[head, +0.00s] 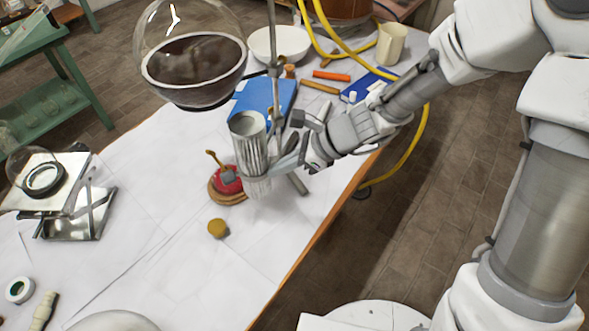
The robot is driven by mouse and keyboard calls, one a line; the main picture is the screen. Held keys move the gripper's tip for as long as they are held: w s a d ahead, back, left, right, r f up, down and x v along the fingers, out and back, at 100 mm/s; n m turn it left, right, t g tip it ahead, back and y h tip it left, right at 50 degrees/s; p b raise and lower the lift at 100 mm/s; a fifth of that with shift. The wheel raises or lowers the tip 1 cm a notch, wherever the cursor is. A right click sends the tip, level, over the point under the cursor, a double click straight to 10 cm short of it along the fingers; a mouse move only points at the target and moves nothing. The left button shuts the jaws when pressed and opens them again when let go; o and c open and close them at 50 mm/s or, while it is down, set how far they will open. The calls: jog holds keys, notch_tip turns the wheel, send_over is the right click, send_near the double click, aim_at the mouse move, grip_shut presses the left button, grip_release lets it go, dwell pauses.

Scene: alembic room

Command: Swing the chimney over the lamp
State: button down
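The chimney (251,150) is an upright, open-topped silvery cylinder in the middle of the head view. It stands close beside the metal stand rod (272,60), and its lower end is partly hidden. The lamp (229,180) is a small red body on a round wooden base (226,196), just left of and below the chimney in the picture. A brass piece rises from it. My gripper (298,145) is right of the chimney and rod, close to them. Its fingertips overlap a grey metal piece by the chimney, so I cannot tell whether they grip it.
A round flask (193,75) of dark liquid hangs at upper left. A blue book (262,97), a white bowl (280,44) and a beige mug (391,45) are behind. A yellow cap (218,228) lies in front of the lamp. A metal jack stand (78,215) is left. The front table is mostly clear.

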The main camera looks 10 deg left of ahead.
jog(key=a+m+t+b, duration=0.3)
jog(key=a+m+b, duration=0.1)
jog(key=a, duration=0.7)
jog(key=shift+w+a+m+t+b, duration=0.25)
jog(key=shift+m+t+b, duration=0.05)
jog(key=shift+b, duration=0.45)
jog(key=shift+d, duration=0.15)
